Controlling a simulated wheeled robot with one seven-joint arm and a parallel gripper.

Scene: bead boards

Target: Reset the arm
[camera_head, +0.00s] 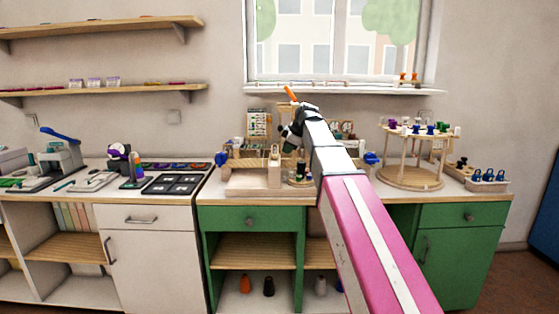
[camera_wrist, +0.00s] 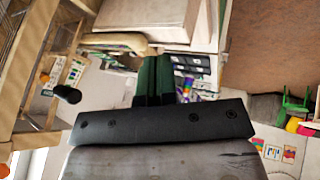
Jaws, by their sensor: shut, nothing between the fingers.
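My arm (camera_head: 365,235), pink and white with a grey forearm, reaches up from the lower right in the head view, in front of the green-fronted counter. Its dark end (camera_head: 291,132) is raised above the counter, and the fingers cannot be made out clearly there. In the wrist view my gripper (camera_wrist: 157,62) shows two dark green fingers side by side. They are shut, with nothing seen between them. A thin orange piece (camera_head: 291,93) stands out above the arm's end in the head view, and I cannot tell what it belongs to.
A round wooden rack (camera_head: 411,180) with coloured pieces stands on the counter to the right of my arm. A wooden stand (camera_head: 254,181) is to the left. Black trays (camera_head: 175,184) lie on the left counter. Two wall shelves (camera_head: 105,90) hang at left, beside a window (camera_head: 333,40).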

